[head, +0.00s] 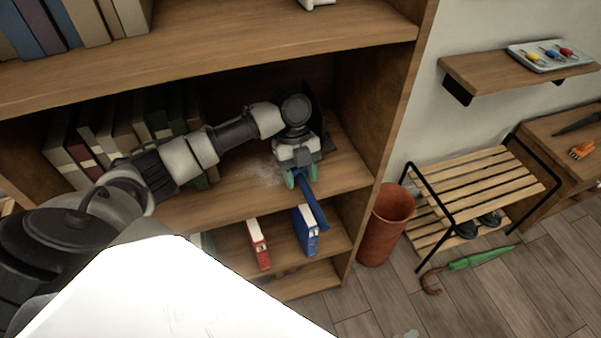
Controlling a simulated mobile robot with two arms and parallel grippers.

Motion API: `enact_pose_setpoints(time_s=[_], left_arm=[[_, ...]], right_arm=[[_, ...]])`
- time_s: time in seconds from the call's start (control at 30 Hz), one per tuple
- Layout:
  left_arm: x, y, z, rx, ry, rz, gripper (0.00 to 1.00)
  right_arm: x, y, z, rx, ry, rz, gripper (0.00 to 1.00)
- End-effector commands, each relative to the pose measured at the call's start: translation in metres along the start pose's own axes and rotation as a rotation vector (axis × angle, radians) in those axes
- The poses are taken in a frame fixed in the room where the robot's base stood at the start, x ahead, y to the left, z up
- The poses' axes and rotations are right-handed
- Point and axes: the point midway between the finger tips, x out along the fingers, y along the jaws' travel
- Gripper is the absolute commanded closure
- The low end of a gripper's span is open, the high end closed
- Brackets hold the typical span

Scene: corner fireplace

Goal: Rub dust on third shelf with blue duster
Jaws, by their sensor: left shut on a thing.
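My left gripper (300,178) reaches into the bookcase and is shut on the blue duster (313,205). The duster's blue part hangs forward past the front edge of the shelf (347,172); its far part is hidden by the gripper. A pale patch of dust (258,172) lies on this shelf, just left of the gripper. I cannot tell whether the duster touches the shelf. My right gripper is not in view.
Books (75,155) stand at the left of the same shelf, partly behind my arm. A red binder (258,244) and a blue binder (305,230) stand on the shelf below. A terracotta bin (385,225) and a slatted rack (480,185) stand right of the bookcase.

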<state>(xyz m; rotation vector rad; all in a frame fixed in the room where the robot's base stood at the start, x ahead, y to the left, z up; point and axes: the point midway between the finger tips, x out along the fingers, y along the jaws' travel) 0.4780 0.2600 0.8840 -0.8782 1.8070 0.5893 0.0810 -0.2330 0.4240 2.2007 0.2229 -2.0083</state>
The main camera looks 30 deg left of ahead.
Motion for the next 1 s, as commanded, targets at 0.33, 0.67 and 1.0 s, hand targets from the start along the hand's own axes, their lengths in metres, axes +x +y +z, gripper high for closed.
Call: enact_pose_setpoints(time_s=[0.33,0.67,1.0], left_arm=[[0.007,0.000,0.003,0.000,0.000,0.000,0.71],[0.004,0.013,0.002,-0.003,0.000,0.001,0.71],[0.004,0.036,0.003,0.000,0.000,0.001,0.71]], right_arm=[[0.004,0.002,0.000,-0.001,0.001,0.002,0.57],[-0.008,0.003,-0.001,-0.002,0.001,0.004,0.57],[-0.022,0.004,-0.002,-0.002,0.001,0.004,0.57]])
